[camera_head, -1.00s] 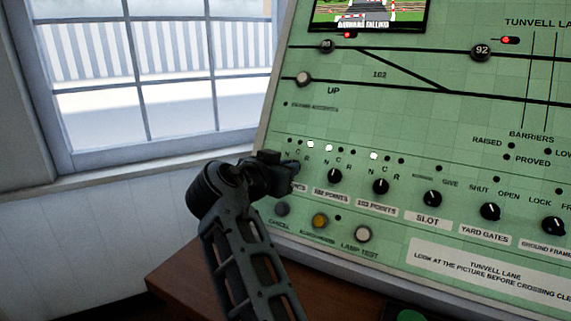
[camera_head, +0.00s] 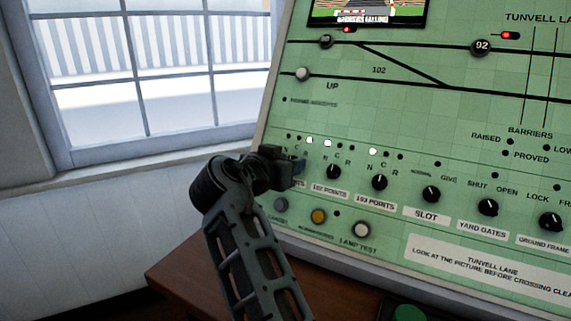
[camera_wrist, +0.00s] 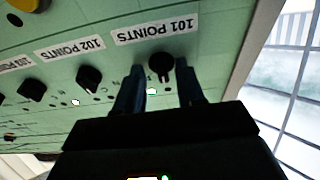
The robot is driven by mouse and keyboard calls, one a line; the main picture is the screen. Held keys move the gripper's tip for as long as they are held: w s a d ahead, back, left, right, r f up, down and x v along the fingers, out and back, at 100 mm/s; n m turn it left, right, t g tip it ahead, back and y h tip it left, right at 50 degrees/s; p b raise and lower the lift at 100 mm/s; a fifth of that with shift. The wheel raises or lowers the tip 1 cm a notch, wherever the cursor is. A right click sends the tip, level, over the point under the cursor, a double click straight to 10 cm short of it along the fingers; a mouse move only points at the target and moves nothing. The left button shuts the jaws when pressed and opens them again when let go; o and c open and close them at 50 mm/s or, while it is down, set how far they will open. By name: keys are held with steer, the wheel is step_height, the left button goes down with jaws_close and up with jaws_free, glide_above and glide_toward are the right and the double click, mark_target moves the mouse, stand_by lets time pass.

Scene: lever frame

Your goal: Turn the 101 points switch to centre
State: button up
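The 101 points switch (camera_wrist: 161,66) is a small black knob on the green panel, under its white 101 POINTS label (camera_wrist: 156,31) in the wrist view. My gripper (camera_wrist: 160,78) is open, with one finger on each side of the knob and gaps showing. I cannot tell whether the fingertips reach past its face. A short pointer part of the knob lies toward the lamps. In the head view my gripper (camera_head: 300,168) hides the switch and most of its label. A lit white lamp (camera_head: 309,140) shows just above the gripper.
The 102 points switch (camera_head: 333,171) sits close beside my gripper, with the 103 points switch (camera_head: 379,182) further right. Push buttons, including a yellow one (camera_head: 319,216), lie below. A window (camera_head: 150,80) is left of the panel; a wooden desk (camera_head: 185,275) is underneath.

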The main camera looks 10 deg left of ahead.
steer(key=shift+s+a, duration=0.1)
steer(key=shift+a, duration=0.05)
steer(key=shift+s+a, duration=0.15)
steer(key=shift+s, duration=0.15)
steer(key=v, duration=0.7)
steer(key=shift+r, duration=0.15)
